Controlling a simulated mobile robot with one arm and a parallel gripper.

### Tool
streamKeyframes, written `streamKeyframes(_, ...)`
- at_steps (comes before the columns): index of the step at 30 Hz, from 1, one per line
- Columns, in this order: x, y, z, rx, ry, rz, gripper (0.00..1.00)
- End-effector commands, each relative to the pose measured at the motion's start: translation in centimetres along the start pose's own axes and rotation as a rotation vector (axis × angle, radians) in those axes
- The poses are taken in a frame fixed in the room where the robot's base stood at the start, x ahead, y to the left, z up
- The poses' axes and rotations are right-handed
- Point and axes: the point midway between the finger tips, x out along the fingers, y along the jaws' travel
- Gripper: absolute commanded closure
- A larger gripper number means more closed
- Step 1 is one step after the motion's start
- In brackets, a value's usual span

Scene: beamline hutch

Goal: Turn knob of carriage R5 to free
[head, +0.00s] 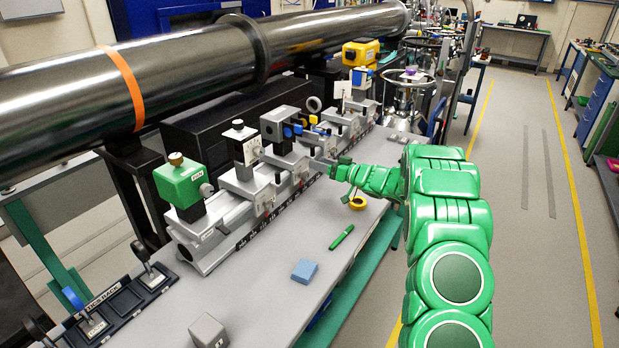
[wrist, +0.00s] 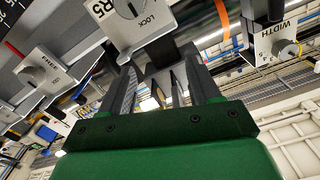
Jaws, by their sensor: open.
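The R5 carriage plate (wrist: 140,28) is at the top of the wrist view, with "R5" and "LOCK" printed on it. Its grey round knob (wrist: 128,8) has a dark slot and is partly cut off by the top edge. The word "FREE" is not readable on this plate. My gripper (wrist: 160,75) is open, its two fingers just below the plate in the picture, with nothing between them. In the head view my gripper (head: 337,170) is at the front of the rail carriages. The R5 knob cannot be made out there.
A neighbouring plate with a grey knob (wrist: 36,74) is at left in the wrist view, and a "WIDTH" plate (wrist: 276,45) at right. A large dark pipe (head: 200,70) runs behind.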

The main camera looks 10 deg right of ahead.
Motion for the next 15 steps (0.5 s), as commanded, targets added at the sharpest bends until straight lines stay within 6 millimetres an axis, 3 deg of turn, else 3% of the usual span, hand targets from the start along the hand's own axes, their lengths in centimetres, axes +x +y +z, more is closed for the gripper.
streamKeyframes(15,0.1,1.8,5.8,0.003,-0.002,-0.001,0.38)
